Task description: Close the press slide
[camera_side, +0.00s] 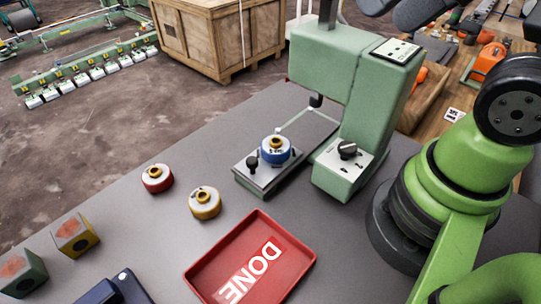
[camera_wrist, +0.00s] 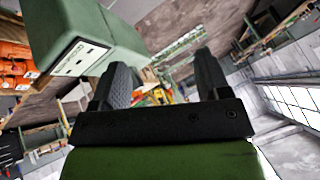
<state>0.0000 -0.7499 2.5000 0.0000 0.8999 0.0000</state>
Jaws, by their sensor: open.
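The press (camera_side: 330,75) is a green machine with a column and an overhanging head, standing on the grey table. Its slide (camera_side: 262,176) is a metal plate with a black knob (camera_side: 252,162), pulled out to the left of the column. A blue ring (camera_side: 276,149) with a brass-coloured centre sits on the slide. In the wrist view the top of the press (camera_wrist: 85,40) shows at upper left. My gripper (camera_wrist: 162,80) is open, with nothing between its fingers, and points out over the room. In the side view its fingers are not clearly shown.
A red ring (camera_side: 157,178) and a yellow ring (camera_side: 205,203) lie left of the slide. A red DONE tray (camera_side: 205,275) is in front. Two coloured blocks, green (camera_side: 22,273) and yellow (camera_side: 75,236), stand at the left edge. The table between them is clear.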

